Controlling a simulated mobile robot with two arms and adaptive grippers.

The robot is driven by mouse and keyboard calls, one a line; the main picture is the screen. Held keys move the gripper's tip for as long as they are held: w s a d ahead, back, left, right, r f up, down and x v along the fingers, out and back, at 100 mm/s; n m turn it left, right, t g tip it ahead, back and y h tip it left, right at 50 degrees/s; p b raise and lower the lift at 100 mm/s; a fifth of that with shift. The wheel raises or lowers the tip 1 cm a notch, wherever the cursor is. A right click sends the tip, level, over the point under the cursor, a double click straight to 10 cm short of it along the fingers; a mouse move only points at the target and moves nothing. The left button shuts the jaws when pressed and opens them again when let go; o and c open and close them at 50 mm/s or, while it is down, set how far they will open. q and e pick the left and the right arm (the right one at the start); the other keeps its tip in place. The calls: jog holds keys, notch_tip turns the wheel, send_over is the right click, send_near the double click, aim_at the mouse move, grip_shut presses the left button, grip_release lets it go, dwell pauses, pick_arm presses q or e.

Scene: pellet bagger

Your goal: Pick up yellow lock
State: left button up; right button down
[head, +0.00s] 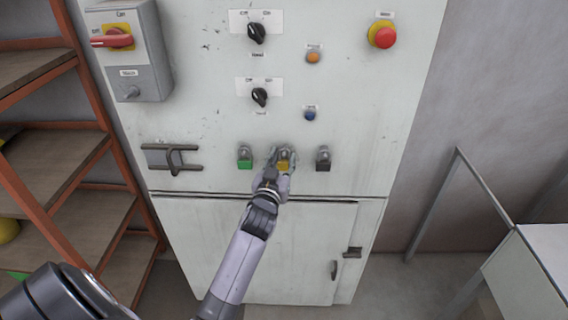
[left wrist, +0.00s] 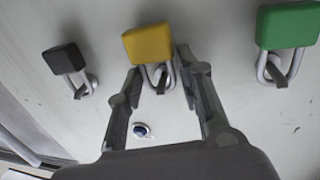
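The yellow lock (head: 284,164) hangs on the front of the pale cabinet, between the green lock (head: 245,163) and the black lock (head: 323,164). My left gripper (head: 280,157) is at the yellow lock. In the left wrist view the yellow lock (left wrist: 148,44) appears inverted, its grey shackle pointing down. The left gripper's fingers (left wrist: 160,62) are apart, one on each side of the shackle, near the body's lower edge. I cannot tell whether they touch it. The green lock (left wrist: 288,25) and black lock (left wrist: 65,58) hang clear on either side. My right gripper does not show.
Above the locks, the cabinet (head: 215,60) carries black rotary switches (head: 257,33), small buttons (head: 313,57) and a red emergency stop (head: 383,36). A latch (head: 172,158) is to the left. An orange shelf (head: 95,200) stands left; a pale table (head: 535,265) is at lower right.

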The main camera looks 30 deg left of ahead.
pick_arm(q)
jog(key=c, duration=0.6)
